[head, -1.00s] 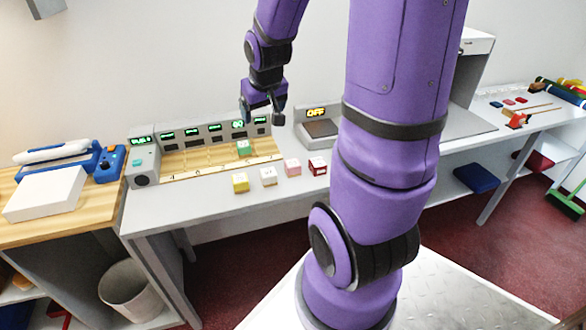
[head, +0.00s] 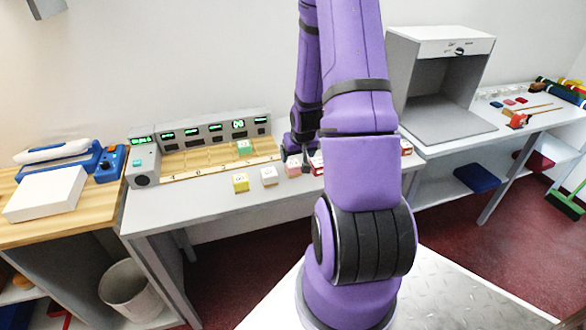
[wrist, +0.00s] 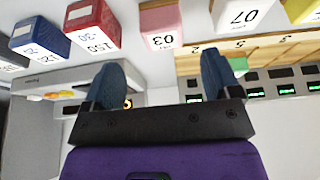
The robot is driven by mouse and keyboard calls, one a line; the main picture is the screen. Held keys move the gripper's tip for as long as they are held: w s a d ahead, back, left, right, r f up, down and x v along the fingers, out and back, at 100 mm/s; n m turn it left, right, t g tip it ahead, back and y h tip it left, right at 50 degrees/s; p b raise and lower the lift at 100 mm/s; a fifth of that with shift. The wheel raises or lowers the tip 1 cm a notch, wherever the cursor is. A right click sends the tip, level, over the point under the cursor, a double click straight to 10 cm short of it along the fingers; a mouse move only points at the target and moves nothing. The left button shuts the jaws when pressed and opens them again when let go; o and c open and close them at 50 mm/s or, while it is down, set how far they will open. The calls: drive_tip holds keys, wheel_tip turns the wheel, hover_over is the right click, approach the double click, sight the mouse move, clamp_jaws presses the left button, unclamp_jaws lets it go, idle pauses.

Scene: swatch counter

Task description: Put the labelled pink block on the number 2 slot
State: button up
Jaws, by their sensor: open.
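The pink block (head: 293,170) has a white labelled face and stands on the grey counter in front of the slot board (head: 170,179). In the wrist view the pink block (wrist: 160,22) reads "03" and lies beyond my fingertips, roughly in line with the gap. My gripper (head: 294,154) is open and empty, just above and behind the block in the head view; both fingers show in the wrist view (wrist: 163,62). A green block (head: 244,147) sits on the board.
A yellow block (head: 240,183) and a white block (head: 269,176) stand left of the pink one. A red block (head: 317,164) is close on its right, partly behind my arm. A blue block (wrist: 40,37) shows in the wrist view. Displays (head: 205,131) line the board's back.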

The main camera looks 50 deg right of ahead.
sight(293, 163)
drive_tip(key=shift+w+x, duration=0.1)
drive_tip(key=shift+x, duration=2)
drive_tip(key=shift+w+x, duration=0.15)
drive_tip(key=shift+x, duration=1.95)
drive_tip(key=shift+r, duration=0.1)
drive_tip(key=shift+s, duration=0.1)
drive_tip(key=c, duration=1.1)
drive_tip(key=shift+r, duration=0.1)
